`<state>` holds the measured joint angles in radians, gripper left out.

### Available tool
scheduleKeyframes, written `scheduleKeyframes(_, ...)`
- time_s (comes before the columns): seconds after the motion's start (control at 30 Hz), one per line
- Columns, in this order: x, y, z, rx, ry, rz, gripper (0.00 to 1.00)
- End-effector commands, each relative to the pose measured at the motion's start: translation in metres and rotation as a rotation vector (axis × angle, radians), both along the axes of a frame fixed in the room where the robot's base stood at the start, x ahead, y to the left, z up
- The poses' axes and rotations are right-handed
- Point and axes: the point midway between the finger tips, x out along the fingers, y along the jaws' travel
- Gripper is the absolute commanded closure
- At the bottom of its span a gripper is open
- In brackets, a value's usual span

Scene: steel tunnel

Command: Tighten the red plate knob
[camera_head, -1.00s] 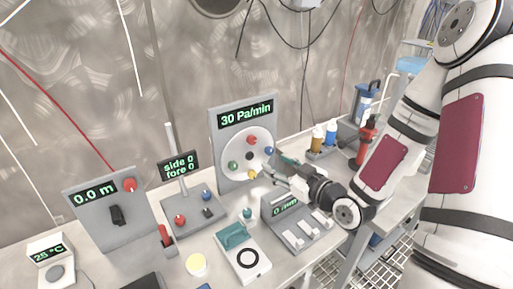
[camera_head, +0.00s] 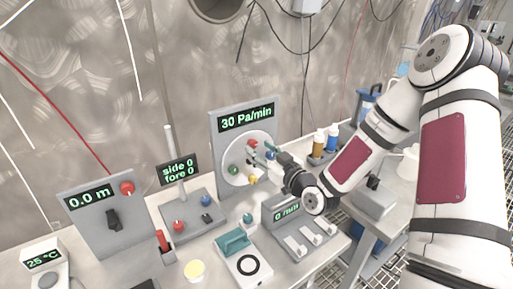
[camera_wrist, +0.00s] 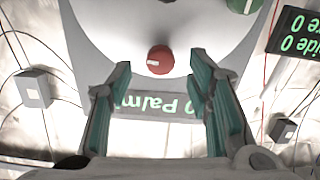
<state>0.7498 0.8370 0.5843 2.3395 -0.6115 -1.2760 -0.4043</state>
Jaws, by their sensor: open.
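The red plate knob (camera_head: 252,144) is at the top of the round white plate (camera_head: 241,157) on the panel reading "30 Pa/min". In the wrist view the red knob (camera_wrist: 160,60) appears between the two fingertips, with a small pale mark on it. My gripper (camera_head: 261,151) is open in front of the plate's upper right. Its green-padded fingers show in the wrist view (camera_wrist: 160,68), one on each side of the knob, with gaps between. I cannot tell how far the tips are from the plate. The plate's blue knob (camera_head: 270,155) is partly covered by the gripper.
A green knob (camera_head: 233,169) and a yellow knob (camera_head: 252,180) sit on the same plate. A switch box (camera_head: 287,222) stands below my gripper. A joystick box (camera_head: 190,218) stands left of the panel, and bottles (camera_head: 332,137) stand to the right.

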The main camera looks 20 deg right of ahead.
Motion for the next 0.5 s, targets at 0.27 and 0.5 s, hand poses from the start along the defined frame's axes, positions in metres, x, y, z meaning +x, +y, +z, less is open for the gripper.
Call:
scheduleKeyframes(0.27, 0.024, 0.008, 0.0, 0.0, 0.0, 0.0, 0.54)
scheduleKeyframes(0.5, 0.025, 0.008, 0.0, 0.0, 0.0, 0.0, 0.54)
